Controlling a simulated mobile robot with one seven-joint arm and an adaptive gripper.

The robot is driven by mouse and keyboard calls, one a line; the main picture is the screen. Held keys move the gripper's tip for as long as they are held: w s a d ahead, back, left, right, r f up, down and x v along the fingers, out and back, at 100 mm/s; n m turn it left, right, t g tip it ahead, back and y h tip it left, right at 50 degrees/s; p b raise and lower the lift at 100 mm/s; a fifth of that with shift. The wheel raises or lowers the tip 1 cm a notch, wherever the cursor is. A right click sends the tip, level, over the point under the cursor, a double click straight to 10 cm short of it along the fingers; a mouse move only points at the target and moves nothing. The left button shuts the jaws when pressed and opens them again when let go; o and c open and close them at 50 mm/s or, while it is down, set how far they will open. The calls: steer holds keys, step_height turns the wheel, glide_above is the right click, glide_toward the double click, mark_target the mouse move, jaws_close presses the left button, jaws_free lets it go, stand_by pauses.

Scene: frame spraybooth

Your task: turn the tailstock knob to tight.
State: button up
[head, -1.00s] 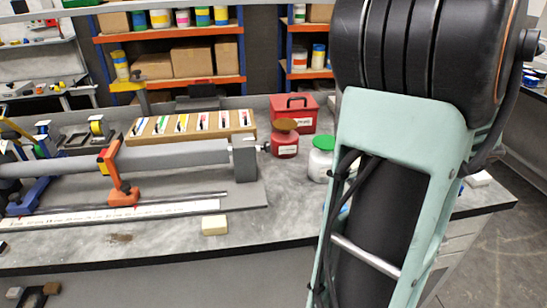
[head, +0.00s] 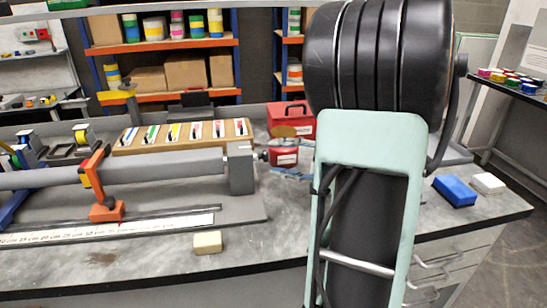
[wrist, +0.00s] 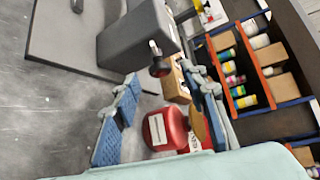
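The tailstock is a grey upright block (head: 240,167) at the right end of a long grey bar; it also shows in the wrist view (wrist: 130,42). Its small dark knob (head: 264,156) points right. In the head view my gripper (head: 291,174) is partly hidden by my arm, just right of the knob. I cannot read any tightness mark.
A red jar (head: 284,153) stands close behind my gripper, near a red toolbox (head: 291,118). A cream block (head: 208,242) lies near the front edge. A blue block (head: 455,191) lies to the right.

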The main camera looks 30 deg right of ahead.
mark_target(262, 156)
steer(key=shift+x, duration=1.2)
jaws_close()
steer(key=shift+r+p, duration=0.15)
steer(key=shift+p, duration=0.2)
